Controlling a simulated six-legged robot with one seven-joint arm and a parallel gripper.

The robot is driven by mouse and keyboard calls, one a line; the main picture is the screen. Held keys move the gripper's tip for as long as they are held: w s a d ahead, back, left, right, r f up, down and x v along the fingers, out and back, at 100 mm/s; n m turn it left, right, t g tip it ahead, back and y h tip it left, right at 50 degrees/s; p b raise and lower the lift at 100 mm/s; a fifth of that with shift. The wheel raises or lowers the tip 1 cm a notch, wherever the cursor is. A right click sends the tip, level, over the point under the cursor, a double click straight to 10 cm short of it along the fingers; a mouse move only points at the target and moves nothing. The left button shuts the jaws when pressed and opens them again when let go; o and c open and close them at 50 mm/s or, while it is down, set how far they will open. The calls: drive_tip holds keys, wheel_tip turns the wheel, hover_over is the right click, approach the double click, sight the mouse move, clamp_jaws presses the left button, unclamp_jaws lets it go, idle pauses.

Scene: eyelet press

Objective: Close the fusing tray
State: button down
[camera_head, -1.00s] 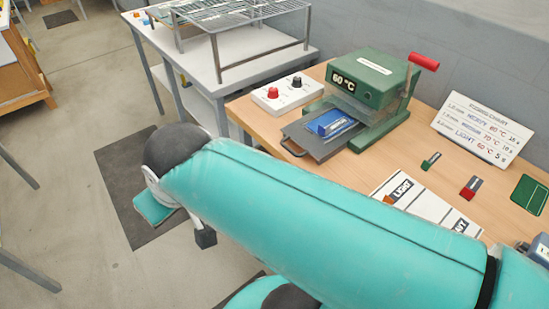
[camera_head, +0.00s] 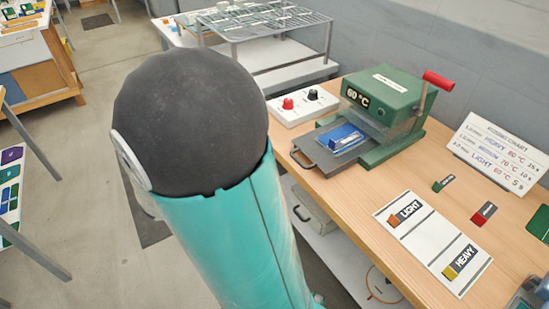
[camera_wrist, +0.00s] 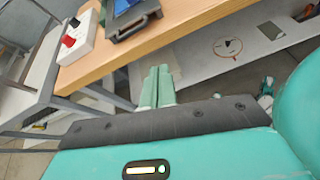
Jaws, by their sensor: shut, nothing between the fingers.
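The fusing tray (camera_head: 322,157) is a dark grey plate with a looped handle at its front left. It sticks out of the green press (camera_head: 384,90), whose display reads 60 °C. A blue piece with a pale item (camera_head: 342,138) lies on the tray. In the wrist view, part of the tray (camera_wrist: 118,33) shows at the top, near the wooden table's edge. My gripper (camera_wrist: 157,72) shows there with its two teal fingers together and empty. It appears below the tray in that picture, apart from it. The head view does not show my gripper.
A white control box (camera_head: 302,105) with red and black knobs stands left of the press. A red lever (camera_head: 438,80) rises at the press's right. A wire rack (camera_head: 265,22) stands behind.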

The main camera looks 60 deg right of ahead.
drive_tip(key=d+n+h, duration=0.2)
drive_tip(key=d, duration=0.1)
drive_tip(key=n, duration=0.1)
approach(331, 150)
drive_tip(key=shift+h, duration=0.3)
drive_tip(key=a+f, duration=0.1)
drive_tip(key=w+a, duration=0.1)
drive_tip(key=w+a+f, duration=0.1)
drive_tip(key=a, duration=0.1)
drive_tip(key=shift+w+f, duration=0.2)
drive_tip(key=shift+f, duration=0.1)
drive_tip(key=shift+d, duration=0.15)
drive_tip(key=shift+s+d, duration=0.25)
drive_tip(key=shift+d, duration=0.3)
drive_tip(key=x, duration=0.3)
drive_tip(key=r+x, duration=0.1)
drive_tip(key=x, duration=0.2)
drive_tip(key=s+r+x, duration=0.1)
drive_tip(key=x, duration=0.3)
drive_tip(key=shift+r, duration=0.1)
drive_tip(key=shift+s+d+r, duration=0.1)
drive_tip(key=shift+s+d, duration=0.05)
drive_tip(key=shift+d, duration=0.35)
